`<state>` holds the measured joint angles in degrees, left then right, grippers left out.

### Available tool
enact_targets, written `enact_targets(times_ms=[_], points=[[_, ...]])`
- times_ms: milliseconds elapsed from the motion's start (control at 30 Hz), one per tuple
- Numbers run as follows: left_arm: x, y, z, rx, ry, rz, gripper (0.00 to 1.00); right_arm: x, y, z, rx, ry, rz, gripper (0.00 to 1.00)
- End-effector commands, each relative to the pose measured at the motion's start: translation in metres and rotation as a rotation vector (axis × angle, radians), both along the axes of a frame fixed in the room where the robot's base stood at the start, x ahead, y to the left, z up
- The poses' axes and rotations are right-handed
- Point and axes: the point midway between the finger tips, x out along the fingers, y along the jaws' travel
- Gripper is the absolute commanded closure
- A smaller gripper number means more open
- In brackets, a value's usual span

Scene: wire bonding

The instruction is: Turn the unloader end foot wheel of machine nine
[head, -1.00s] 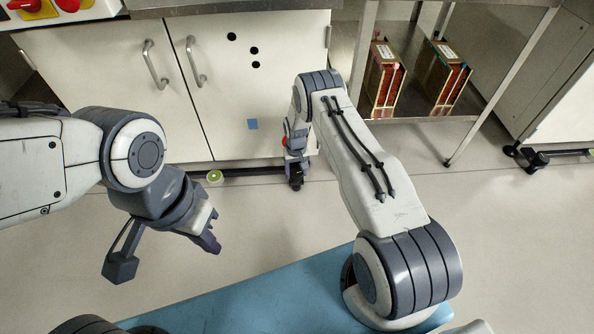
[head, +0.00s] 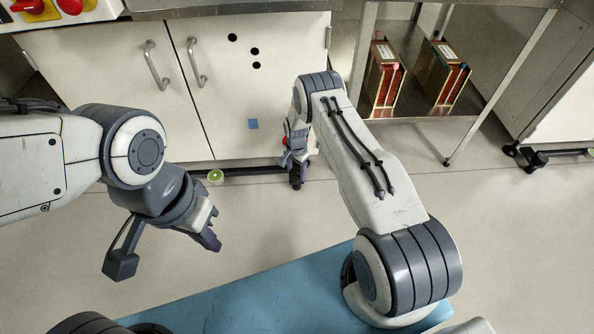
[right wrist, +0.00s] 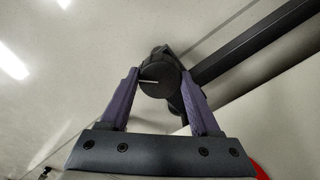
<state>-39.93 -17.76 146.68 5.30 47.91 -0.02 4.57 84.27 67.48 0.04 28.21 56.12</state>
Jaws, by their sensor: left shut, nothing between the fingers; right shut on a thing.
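The foot wheel (right wrist: 159,75) is a round dark knob with a white line across its face. In the right wrist view it sits between the purple fingers of my right gripper (right wrist: 159,86), which is shut on it. A dark bar runs from behind it to the upper right. In the head view my right gripper (head: 296,176) is low at the cabinet's base, and the wheel is mostly hidden there. My left gripper (head: 212,242) is shut and empty, held in the air left of my right arm.
A white cabinet (head: 110,90) with two doors and handles stands in front. A round green-centred disc (head: 215,176) is at its base. A metal rack (head: 430,128) with two brown magazines stands to the right. Another dark foot (head: 538,158) lies further right. The floor between is clear.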

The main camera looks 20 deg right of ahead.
Motion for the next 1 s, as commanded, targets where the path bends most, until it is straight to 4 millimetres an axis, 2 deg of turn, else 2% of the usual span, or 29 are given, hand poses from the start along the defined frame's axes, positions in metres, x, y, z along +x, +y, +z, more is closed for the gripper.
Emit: enact_targets(times_ms=[400,1000], points=[[0.0,0.0,0.0013,0.0,0.0,0.0,1.0,-0.0019,-0.0011,-0.0006,-0.001,0.005,-0.227,0.92],[0.0,0.0,0.0014,0.0,0.0,0.0,1.0,-0.0025,-0.002,-0.0007,-0.001,0.006,-0.27,0.92]])
